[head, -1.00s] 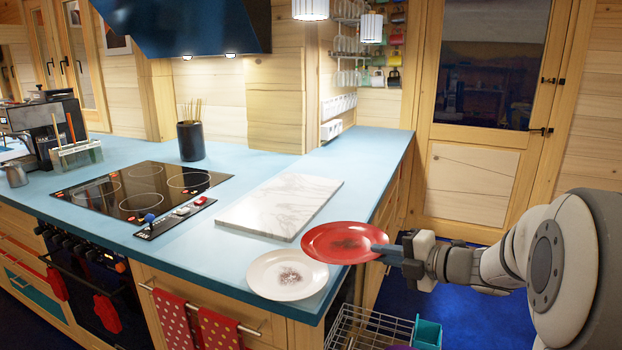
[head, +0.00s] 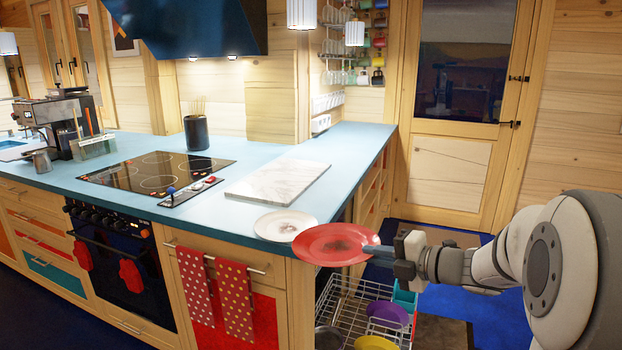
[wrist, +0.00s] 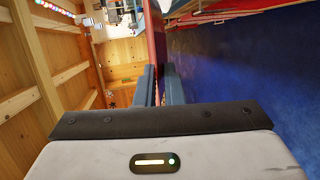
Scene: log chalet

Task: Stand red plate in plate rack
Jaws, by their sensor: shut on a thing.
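The red plate (head: 336,244) has a dark smudge in its middle and is held roughly flat beyond the counter corner. My gripper (head: 378,252) is shut on its right rim; in the wrist view the plate (wrist: 155,40) shows edge-on between the two fingers (wrist: 158,85). The wire plate rack (head: 345,300) stands low, below and in front of the counter end. A purple plate (head: 388,314) and a yellow plate (head: 376,343) show in it, with a grey round thing (head: 328,338) at its left. The rack's lower part is cut off by the picture edge.
A white smudged plate (head: 285,224) lies on the blue counter (head: 225,208) near its corner, close to the red plate. A marble board (head: 278,183) and a black hob (head: 155,172) are behind. A teal holder (head: 405,297) is at the rack's right side.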

